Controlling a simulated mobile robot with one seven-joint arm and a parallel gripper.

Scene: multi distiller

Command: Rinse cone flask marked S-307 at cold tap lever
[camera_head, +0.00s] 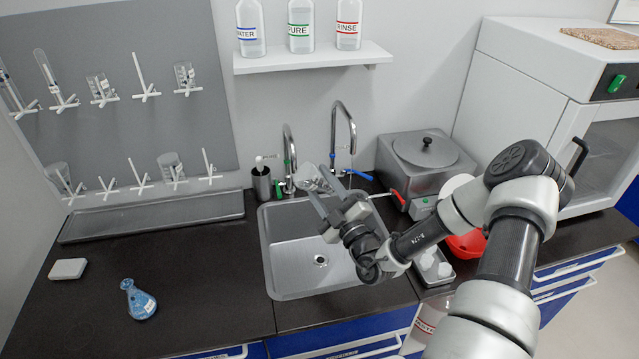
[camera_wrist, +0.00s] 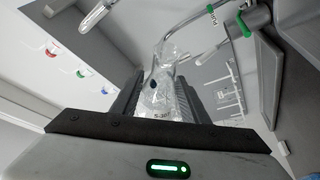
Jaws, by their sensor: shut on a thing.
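My gripper (camera_head: 328,196) is over the sink (camera_head: 290,284), shut on a clear cone flask (camera_head: 312,178). The right tap (camera_head: 351,128) has a blue lever (camera_head: 358,174) and a red lever (camera_head: 398,196). The left tap (camera_head: 289,140) has a green lever (camera_head: 279,187). I see no running water.
A flask with blue contents (camera_head: 138,299) stands on the left counter. A peg board (camera_head: 115,85) with glassware is behind it. A shelf (camera_head: 312,59) holds bottles above the taps. A metal bath (camera_head: 424,160) stands right of the sink. A brush holder (camera_head: 262,184) is left of the taps.

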